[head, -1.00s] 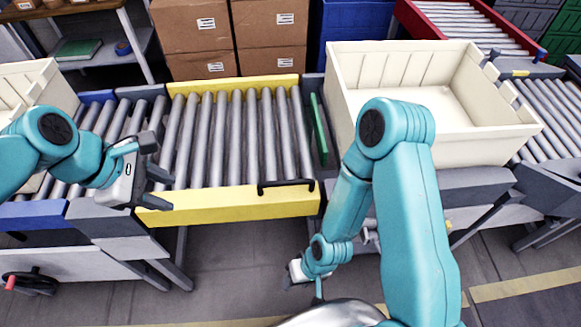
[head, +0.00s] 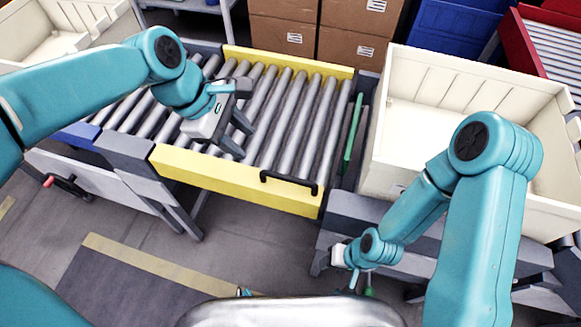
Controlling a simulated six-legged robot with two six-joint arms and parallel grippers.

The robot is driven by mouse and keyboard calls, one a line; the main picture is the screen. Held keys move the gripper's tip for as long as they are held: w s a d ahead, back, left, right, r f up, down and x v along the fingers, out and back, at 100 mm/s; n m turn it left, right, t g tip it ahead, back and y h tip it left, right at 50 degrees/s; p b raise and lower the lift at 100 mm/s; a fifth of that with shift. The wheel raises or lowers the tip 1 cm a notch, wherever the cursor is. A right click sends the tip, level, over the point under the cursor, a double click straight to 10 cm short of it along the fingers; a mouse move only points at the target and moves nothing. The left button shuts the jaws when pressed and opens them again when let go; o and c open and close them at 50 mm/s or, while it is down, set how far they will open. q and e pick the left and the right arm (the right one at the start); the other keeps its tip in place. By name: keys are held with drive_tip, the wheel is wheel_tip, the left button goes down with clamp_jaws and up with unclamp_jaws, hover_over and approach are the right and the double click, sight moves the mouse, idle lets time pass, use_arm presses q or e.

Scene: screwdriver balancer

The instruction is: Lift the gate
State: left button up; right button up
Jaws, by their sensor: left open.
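The gate is a roller conveyor section with yellow side rails (head: 225,172). It lies level, in line with the rollers to its left. A black bar handle (head: 288,183) is fixed to its near rail, towards the right end. My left gripper (head: 246,138) is open and empty above the rollers near the near rail, left of the handle and apart from it. My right gripper (head: 345,258) hangs low in front of the grey conveyor frame, right of the gate. Its fingers are too small and hidden to read.
A cream bin (head: 420,110) stands right of the gate, past a narrow green upright plate (head: 353,130). Another cream bin (head: 40,35) is at the upper left. Cardboard boxes (head: 315,30) and blue crates (head: 450,30) stand behind. Floor before the gate is clear.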

sight(283, 176)
use_arm(q)
drive_tip(key=x, duration=1.5)
drive_tip(key=shift+d+f, duration=0.2)
drive_tip(key=shift+f, duration=0.15)
drive_tip(key=shift+d+f, duration=0.2)
drive_tip(key=shift+a, duration=0.1)
clamp_jaws()
